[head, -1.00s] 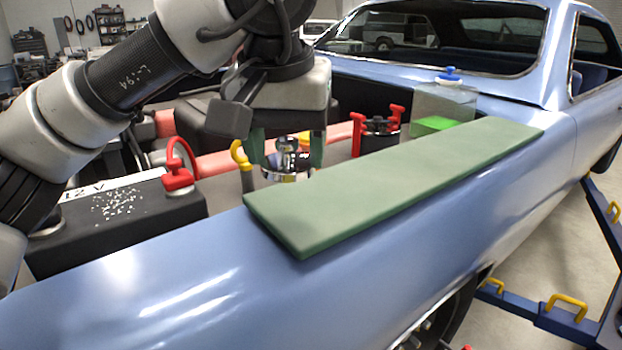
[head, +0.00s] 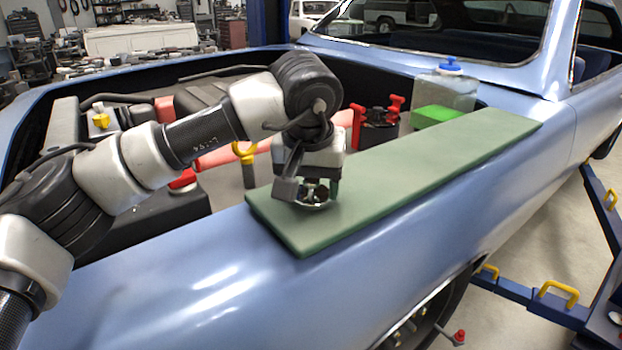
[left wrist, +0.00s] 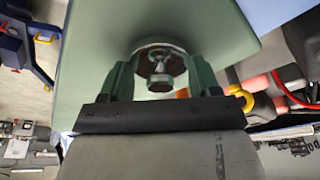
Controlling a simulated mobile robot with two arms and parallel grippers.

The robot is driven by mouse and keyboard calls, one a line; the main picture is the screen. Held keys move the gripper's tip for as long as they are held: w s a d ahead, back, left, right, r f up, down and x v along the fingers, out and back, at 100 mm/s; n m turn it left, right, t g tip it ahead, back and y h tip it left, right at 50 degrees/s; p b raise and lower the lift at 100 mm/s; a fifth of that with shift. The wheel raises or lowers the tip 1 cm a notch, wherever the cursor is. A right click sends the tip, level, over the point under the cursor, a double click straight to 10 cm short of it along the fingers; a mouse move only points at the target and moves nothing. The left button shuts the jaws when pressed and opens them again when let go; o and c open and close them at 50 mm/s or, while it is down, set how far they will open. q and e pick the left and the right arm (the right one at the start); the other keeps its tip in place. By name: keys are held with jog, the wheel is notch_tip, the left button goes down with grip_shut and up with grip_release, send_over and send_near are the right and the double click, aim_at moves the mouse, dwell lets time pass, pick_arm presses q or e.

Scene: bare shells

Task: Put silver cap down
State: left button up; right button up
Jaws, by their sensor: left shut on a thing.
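The silver cap (head: 312,205) is a round shiny piece at the near end of the green mat (head: 400,180), which lies on the blue fender. My left gripper (head: 316,190) points down over that end of the mat, shut on the cap. In the left wrist view the cap (left wrist: 158,62) sits between the two green fingers (left wrist: 158,80), with the mat (left wrist: 92,50) behind it. Whether the cap touches the mat cannot be told. My right gripper is not in view.
The engine bay with a black battery (head: 150,222) and a yellow-handled dipstick (head: 245,155) is left of the mat. The rest of the mat is clear.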

pick_arm(q)
jog(key=shift+s+f, duration=0.1)
jog(key=o, duration=0.7)
jog(key=shift+c, duration=0.2)
jog(key=shift+o, duration=1.3)
jog(key=shift+r, duration=0.6)
jog(key=b+v, duration=0.2)
jog(key=v, duration=0.9)
jog(key=shift+s, duration=0.15)
